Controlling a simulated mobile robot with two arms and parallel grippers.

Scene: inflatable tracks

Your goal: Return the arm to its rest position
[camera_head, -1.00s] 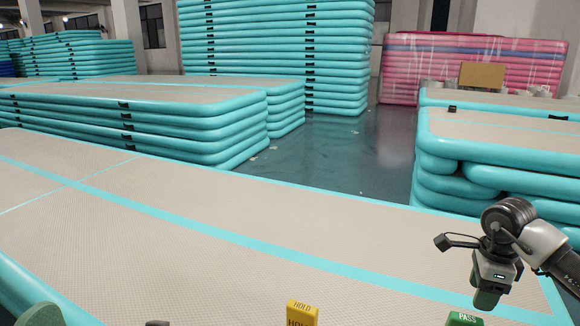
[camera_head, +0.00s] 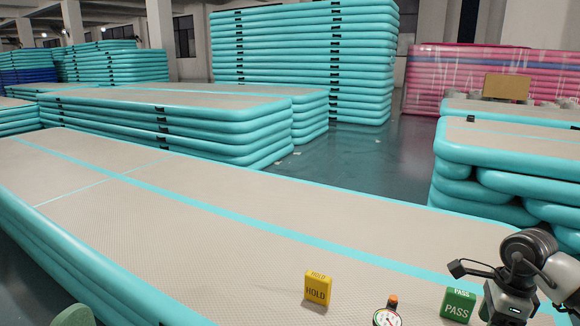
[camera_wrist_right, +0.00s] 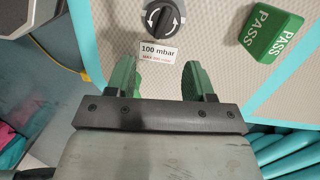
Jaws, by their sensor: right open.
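My right arm comes in at the lower right of the head view, with its gripper (camera_head: 508,312) over the near mat, beside the green PASS block (camera_head: 457,305). In the right wrist view the two green fingers of my right gripper (camera_wrist_right: 160,82) are apart with nothing between them. The PASS block also shows in that view (camera_wrist_right: 270,32), clear of the fingers. A rounded grey-green piece at the lower left edge of the head view may be part of my left gripper; its jaws cannot be made out.
A yellow HOLD block (camera_head: 317,289) and a round gauge (camera_head: 387,317) stand on the near mat (camera_head: 190,225). A black knob (camera_wrist_right: 160,18) and a 100 mbar label (camera_wrist_right: 158,50) lie ahead of the fingers. Teal mat stacks (camera_head: 300,65) and a pink stack (camera_head: 430,80) stand behind open floor.

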